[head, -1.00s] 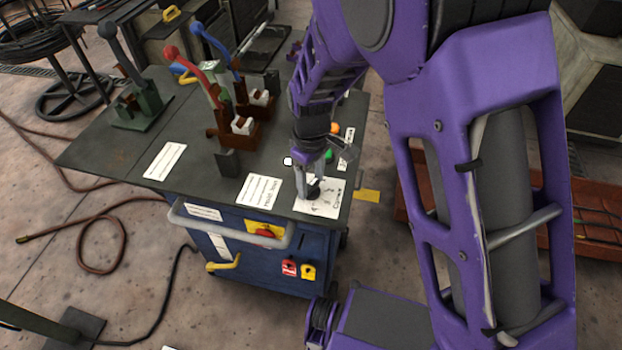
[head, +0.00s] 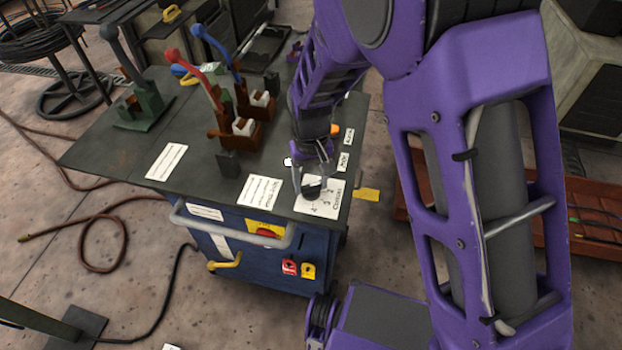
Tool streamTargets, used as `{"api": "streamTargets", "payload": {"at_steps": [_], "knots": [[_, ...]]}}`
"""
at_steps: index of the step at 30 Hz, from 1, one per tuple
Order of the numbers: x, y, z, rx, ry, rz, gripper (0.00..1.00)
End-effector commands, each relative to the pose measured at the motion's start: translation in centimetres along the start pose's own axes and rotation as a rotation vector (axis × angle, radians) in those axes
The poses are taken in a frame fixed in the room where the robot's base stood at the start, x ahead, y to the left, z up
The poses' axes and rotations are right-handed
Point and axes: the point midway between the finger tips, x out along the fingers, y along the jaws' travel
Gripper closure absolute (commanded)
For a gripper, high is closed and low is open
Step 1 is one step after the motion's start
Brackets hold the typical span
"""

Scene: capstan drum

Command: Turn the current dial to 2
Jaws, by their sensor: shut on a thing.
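The current dial (head: 311,191) is a small black knob on a white plate (head: 333,208) with printed numbers, at the front right corner of the dark bench top. My gripper (head: 311,184) points down over the plate, its fingers shut on the dial from both sides. The fingers and wrist hide part of the dial and its plate. Which number the dial points to cannot be made out.
The bench top (head: 110,165) carries a red-handled lever (head: 195,72), a blue-handled lever (head: 212,42) and a green-based lever (head: 140,108) to the left. White labels (head: 260,190) lie near the plate. An orange button (head: 335,129) is close behind my wrist.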

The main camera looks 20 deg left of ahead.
Motion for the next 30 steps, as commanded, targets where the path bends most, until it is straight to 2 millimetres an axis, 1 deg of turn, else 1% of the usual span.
{"api": "streamTargets", "payload": {"at_steps": [3,9,24,25,29,30], "knots": [[-0.11,-0.01,-0.06,0.055,0.001,0.0,0.93],[-0.1,0.0,-0.07,0.111,0.002,0.0,0.93],[-0.1,0.0,-0.09,0.127,0.003,0.0,0.93],[-0.1,0.0,-0.09,0.127,0.003,0.0,0.32],[-0.08,0.0,-0.06,0.127,0.002,0.0,0.09],[-0.07,0.0,-0.06,0.127,0.002,0.0,0.07]]}}
